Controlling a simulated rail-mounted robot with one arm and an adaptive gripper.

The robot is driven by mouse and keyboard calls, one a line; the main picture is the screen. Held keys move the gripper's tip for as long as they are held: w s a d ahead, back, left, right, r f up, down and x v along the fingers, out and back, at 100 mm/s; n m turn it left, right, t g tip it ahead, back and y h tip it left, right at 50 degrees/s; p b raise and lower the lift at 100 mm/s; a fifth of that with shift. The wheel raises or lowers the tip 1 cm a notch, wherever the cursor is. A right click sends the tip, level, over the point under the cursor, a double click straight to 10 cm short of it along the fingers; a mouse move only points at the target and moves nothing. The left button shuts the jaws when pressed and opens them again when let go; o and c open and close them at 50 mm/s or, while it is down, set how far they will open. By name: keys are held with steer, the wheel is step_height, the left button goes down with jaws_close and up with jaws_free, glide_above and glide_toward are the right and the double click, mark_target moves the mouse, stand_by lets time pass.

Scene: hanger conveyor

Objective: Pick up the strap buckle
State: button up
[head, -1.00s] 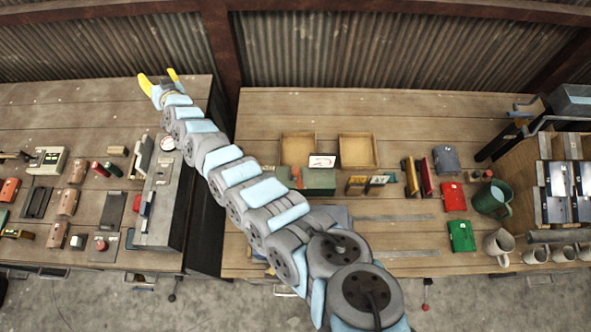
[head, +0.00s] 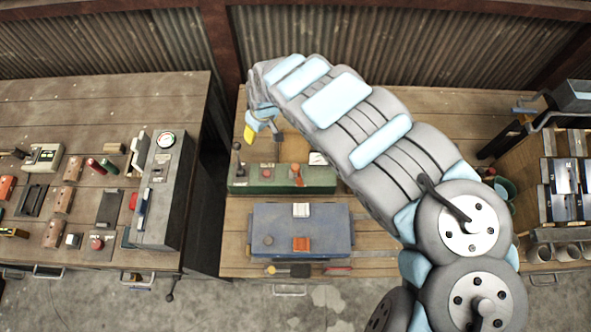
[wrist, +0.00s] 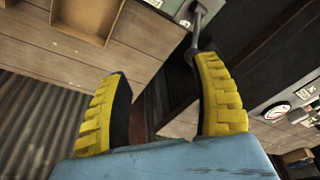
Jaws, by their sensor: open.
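I cannot pick out a strap buckle for certain. A small orange piece (head: 301,244) and a white piece (head: 301,210) sit on the blue case (head: 270,228) on the right bench; they look like latches or clips. My gripper (head: 264,136) is above the left back part of that bench, behind the blue case and near the green box (head: 262,178). Its yellow fingers are spread apart in the wrist view (wrist: 163,72), with nothing held between them. A dark rod (wrist: 195,32) shows just beyond the right finger there.
The green box has upright levers (head: 237,162). A wooden tray (head: 294,147) lies behind it. A tall grey unit with a gauge (head: 165,190) stands on the left bench's edge, beside a dark gap. My arm hides much of the right bench.

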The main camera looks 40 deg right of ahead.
steer(key=s+d+f+g, duration=0.1)
steer(key=s+d+g, duration=0.25)
steer(key=s, duration=0.65)
steer(key=b, duration=0.3)
glide_above(295, 167)
step_height(295, 167, down, 5)
steer(key=shift+t, duration=0.45)
steer(key=f, duration=0.1)
steer(key=f+b, duration=0.1)
steer(key=f, duration=0.3)
steer(key=shift+w+a+f+b, duration=0.1)
steer(key=shift+a+f+b, duration=0.1)
steer(key=shift+a+b, duration=0.1)
steer(key=shift+d+f, duration=0.2)
steer(key=shift+f, duration=0.95)
steer(key=shift+d+f, duration=0.15)
steer(key=shift+f, duration=1.9)
steer(key=shift+d+f, duration=0.1)
steer(key=shift+f, duration=0.1)
steer(key=shift+c, duration=0.3)
jaws_close()
